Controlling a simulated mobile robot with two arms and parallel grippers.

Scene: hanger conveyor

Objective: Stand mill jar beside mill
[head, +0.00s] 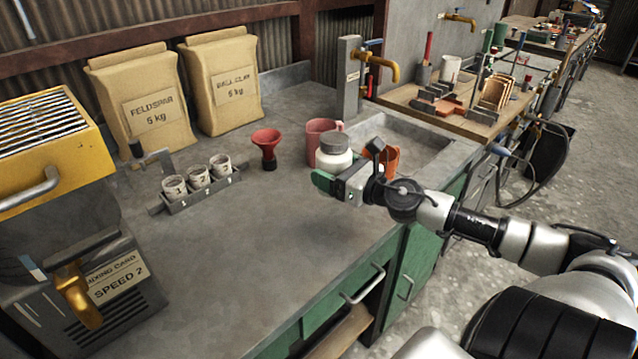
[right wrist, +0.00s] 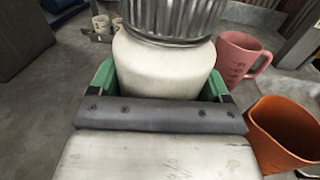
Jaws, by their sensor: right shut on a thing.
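The mill jar (head: 333,158), white with a ribbed grey lid, is upright in my right gripper (head: 335,184), near the sink's front left corner. In the right wrist view the jar (right wrist: 165,68) sits between the green fingers of the right gripper (right wrist: 160,88). Its base is hidden, and I cannot tell whether it touches the worktop. A yellow machine (head: 50,155), likely the mill, stands at the far left, with a card reading "SPEED 2" on its lower front. My left gripper is not in view.
A pink jug (head: 315,132) and an orange cup (head: 391,158) are close to the jar. A red funnel (head: 267,144), a rack of small numbered cups (head: 203,190) and two sacks (head: 140,103) stand further left. The worktop (head: 260,235) is clear in front.

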